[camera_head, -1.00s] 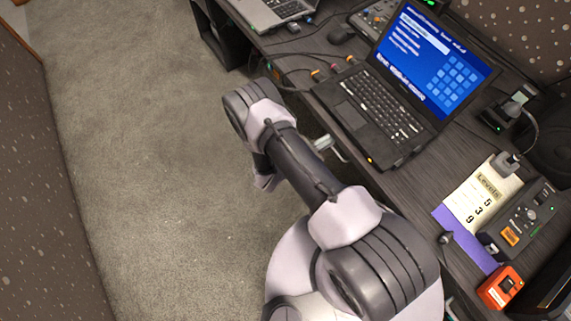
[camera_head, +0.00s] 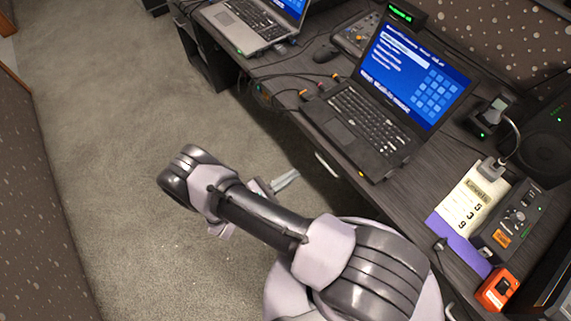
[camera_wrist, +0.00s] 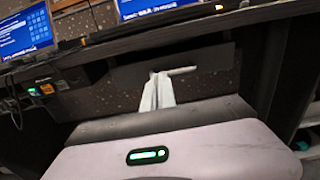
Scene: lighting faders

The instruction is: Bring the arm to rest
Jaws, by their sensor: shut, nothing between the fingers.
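My arm (camera_head: 265,215) extends out over the carpet to the left of the desk (camera_head: 330,150) in the head view. My gripper (camera_head: 286,180) shows partly behind the forearm, low beside the desk's front edge and apart from it. In the wrist view, the pale fingers of my gripper (camera_wrist: 158,92) are together with nothing between them. They point toward the dark underside of the desk, and I cannot tell the exact gap.
Cables (camera_head: 290,78) hang at the desk edge. The carpet (camera_head: 110,150) to the left is clear.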

